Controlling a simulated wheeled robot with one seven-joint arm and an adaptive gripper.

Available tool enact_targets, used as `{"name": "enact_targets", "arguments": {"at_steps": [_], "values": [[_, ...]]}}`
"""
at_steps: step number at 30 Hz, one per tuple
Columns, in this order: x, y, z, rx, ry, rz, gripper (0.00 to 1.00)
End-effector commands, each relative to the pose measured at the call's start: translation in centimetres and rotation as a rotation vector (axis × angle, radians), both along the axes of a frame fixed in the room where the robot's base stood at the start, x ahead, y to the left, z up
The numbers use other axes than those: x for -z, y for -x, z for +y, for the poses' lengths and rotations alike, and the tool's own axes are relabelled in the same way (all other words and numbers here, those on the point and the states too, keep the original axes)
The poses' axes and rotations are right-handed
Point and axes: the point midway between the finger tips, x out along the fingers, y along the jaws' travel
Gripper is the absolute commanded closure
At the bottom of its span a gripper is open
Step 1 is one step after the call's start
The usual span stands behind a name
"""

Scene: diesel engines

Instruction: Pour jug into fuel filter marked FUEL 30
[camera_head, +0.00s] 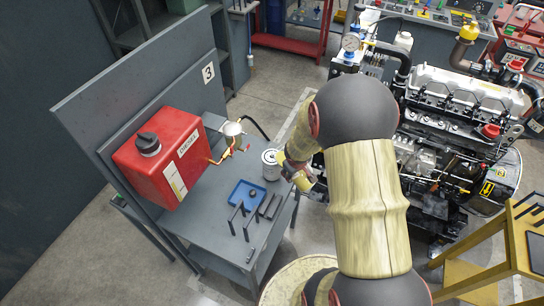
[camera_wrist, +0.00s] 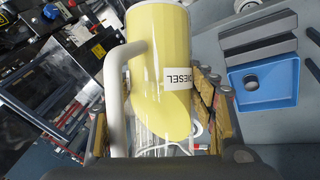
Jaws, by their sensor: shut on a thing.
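A yellow jug (camera_wrist: 160,65) with a DIESEL label and a pale grey handle (camera_wrist: 114,95) fills the middle of the wrist view. My gripper (camera_wrist: 155,125) is shut on it, with a finger pad at each side. In the head view my gripper (camera_head: 300,178) is at the bench's right edge, and the jug is largely hidden by my arm. A white canister filter (camera_head: 270,166) with a dark-ringed top stands upright on the bench, just left of my gripper. Its marking is too small to read. I cannot tell the jug's exact tilt.
A red tank (camera_head: 160,158) is mounted at the bench's left, with a brass-fitted cup (camera_head: 232,130) beside it. A blue tray (camera_head: 247,194) and dark upright brackets (camera_head: 243,222) stand near the front of the grey bench. A diesel engine (camera_head: 450,110) stands to the right.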

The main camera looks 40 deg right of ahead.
Motion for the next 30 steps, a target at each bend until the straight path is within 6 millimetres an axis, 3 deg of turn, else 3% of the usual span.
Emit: {"name": "enact_targets", "arguments": {"at_steps": [20,30], "values": [[-0.1,-0.1,-0.1,0.000,0.006,0.012,1.00],[2.3,-0.2,-0.1,0.007,-0.072,-0.269,1.00]]}}
